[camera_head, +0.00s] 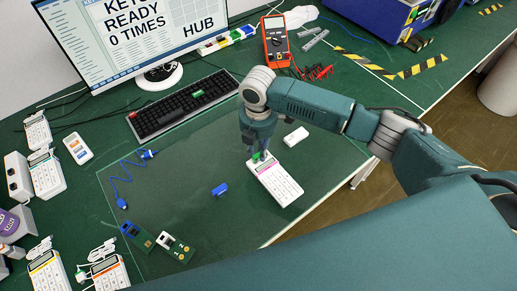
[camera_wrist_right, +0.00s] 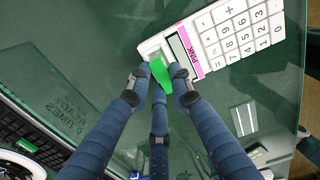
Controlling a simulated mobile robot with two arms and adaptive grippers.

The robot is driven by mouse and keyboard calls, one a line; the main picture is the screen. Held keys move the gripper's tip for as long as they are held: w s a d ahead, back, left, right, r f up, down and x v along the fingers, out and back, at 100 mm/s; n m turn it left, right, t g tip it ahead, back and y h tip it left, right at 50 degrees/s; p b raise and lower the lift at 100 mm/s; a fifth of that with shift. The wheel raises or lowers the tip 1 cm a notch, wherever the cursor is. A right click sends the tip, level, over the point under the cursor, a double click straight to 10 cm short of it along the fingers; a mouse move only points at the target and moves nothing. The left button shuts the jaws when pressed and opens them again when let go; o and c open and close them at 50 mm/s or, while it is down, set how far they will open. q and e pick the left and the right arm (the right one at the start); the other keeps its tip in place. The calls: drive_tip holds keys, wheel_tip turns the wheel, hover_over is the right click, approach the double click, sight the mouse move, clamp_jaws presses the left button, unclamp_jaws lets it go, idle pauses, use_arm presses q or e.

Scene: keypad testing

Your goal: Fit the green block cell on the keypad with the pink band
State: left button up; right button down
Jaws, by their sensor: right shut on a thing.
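The white keypad (camera_head: 281,188) with the pink band lies on the mat right of centre in the head view. In the right wrist view the keypad (camera_wrist_right: 235,35) fills the top, with its pink band marked PINK (camera_wrist_right: 188,50) by the display. My right gripper (camera_head: 256,152) points down at the keypad's display end. Its fingers (camera_wrist_right: 158,80) are shut on the green block cell (camera_wrist_right: 161,74). The green block (camera_head: 262,156) is at that end's edge; whether it touches or sits in the slot I cannot tell. My left gripper is out of view.
A white block (camera_head: 296,136) and a blue block (camera_head: 219,190) lie near the keypad. Another green block (camera_head: 198,93) rests on the black keyboard (camera_head: 180,106). Other keypads (camera_head: 47,174) line the left side. Circuit boards (camera_head: 173,247) lie at the front. The mat's middle is mostly clear.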

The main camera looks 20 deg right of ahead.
drive_tip(key=shift+f, duration=0.45)
idle(1.0)
drive_tip(key=c, duration=1.5)
unclamp_jaws()
drive_tip(key=shift+r+p, duration=0.5)
drive_tip(key=shift+p, duration=0.35)
drive_tip(key=shift+r, duration=0.1)
drive_tip(key=shift+r+p, duration=2.95)
drive_tip(key=shift+p, duration=0.5)
